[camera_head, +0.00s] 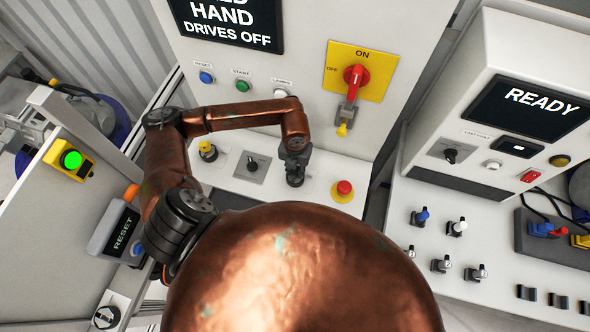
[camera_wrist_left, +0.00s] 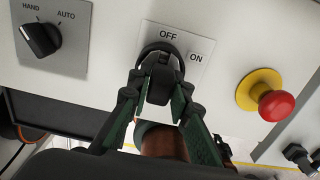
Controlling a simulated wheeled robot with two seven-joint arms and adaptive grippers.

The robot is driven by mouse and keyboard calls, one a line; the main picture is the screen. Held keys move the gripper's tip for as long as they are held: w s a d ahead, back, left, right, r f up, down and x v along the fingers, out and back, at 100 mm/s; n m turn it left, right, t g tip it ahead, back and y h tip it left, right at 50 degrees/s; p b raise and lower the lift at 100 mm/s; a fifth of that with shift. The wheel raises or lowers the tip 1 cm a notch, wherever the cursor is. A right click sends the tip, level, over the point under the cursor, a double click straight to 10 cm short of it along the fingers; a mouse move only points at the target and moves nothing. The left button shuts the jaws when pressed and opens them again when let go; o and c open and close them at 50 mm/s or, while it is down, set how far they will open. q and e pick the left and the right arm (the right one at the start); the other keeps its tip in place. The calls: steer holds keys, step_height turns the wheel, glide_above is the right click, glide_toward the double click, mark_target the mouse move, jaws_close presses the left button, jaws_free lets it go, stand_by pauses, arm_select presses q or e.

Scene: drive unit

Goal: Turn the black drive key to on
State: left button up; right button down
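The black drive key (camera_wrist_left: 158,84) sits in a dark round collar on the pale console, below an OFF label (camera_wrist_left: 168,35), with an ON label (camera_wrist_left: 196,57) to its upper right. Its grip lies roughly in line with OFF. My left gripper (camera_wrist_left: 159,88) has its fingertips on both sides of the key and looks shut on it. In the head view my left gripper (camera_head: 295,175) points down at the console and hides the key. My right gripper is not in view.
A red mushroom button (camera_head: 344,188) on a yellow base is close right of the gripper. A HAND/AUTO selector (camera_head: 253,164) is to its left, set toward HAND. A red-handled switch (camera_head: 355,76) is on the panel behind. A screen (camera_head: 530,108) at right reads READY.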

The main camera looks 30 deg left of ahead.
arm_select(q)
jaws_close()
steer(key=shift+f+m+b, duration=0.1)
steer(key=shift+m+b, duration=0.95)
steer(key=shift+m, duration=0.05)
steer(key=shift+m+b, duration=0.75)
steer(key=shift+m, duration=0.55)
